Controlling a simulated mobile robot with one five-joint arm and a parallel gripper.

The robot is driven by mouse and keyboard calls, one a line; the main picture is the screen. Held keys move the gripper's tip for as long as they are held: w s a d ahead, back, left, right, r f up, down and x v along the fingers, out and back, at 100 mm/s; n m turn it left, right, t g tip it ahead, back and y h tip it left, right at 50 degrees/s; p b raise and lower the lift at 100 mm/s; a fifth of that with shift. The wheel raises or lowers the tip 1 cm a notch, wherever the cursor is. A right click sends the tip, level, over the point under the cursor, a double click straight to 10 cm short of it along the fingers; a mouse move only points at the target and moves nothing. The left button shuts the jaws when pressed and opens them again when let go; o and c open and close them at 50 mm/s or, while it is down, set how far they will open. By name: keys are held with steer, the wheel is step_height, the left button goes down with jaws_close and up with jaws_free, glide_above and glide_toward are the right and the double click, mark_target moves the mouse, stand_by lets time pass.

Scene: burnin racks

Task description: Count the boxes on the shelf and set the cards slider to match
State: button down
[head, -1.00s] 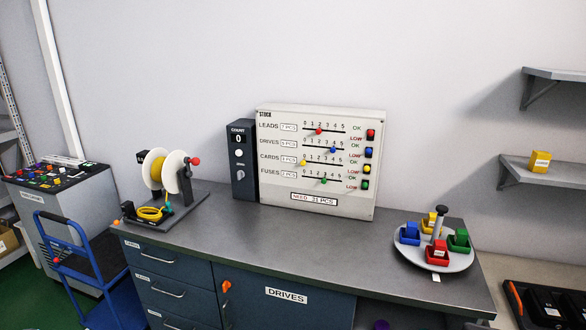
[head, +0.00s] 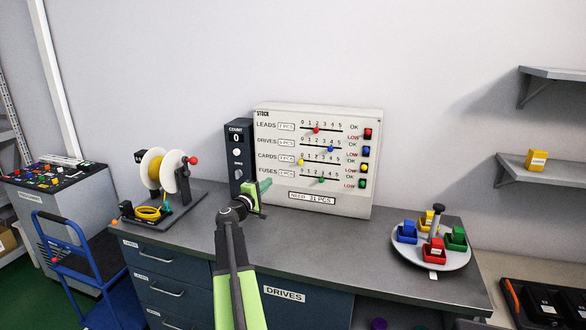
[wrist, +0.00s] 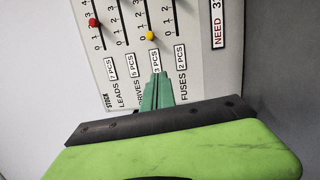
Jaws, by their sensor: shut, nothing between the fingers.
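The white stock panel (head: 316,112) stands at the back of the bench with four slider rows. The yellow knob of the cards slider (head: 300,161) is at the 0 end; it also shows in the wrist view (wrist: 150,36). One yellow box (head: 536,160) with a white label sits on the lower wall shelf (head: 546,176) at right. My gripper (head: 268,184) is in front of the panel's lower left. In the wrist view its green fingers (wrist: 158,78) are shut and empty, tips over the cards label area, apart from the yellow knob.
The red (head: 316,130), blue (head: 330,149) and green (head: 321,180) knobs are on the other rows. A dark count box (head: 238,160) stands left of the panel, a cable winder (head: 168,172) further left. A round tray of coloured bins (head: 400,250) is at right. The upper shelf (head: 560,73) looks empty.

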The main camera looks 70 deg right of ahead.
steer(key=s+d, duration=0.1)
steer(key=p, duration=0.1)
glide_toward(301, 161)
steer(key=w+d+f, duration=0.1)
steer(key=w+d, duration=0.4)
steer(key=s, duration=0.1)
steer(key=s+d, duration=0.1)
steer(key=s, duration=0.1)
steer(key=shift+s+d, duration=0.3)
steer(key=shift+s, duration=0.05)
steer(key=s, duration=0.6)
steer(key=shift+d, duration=0.2)
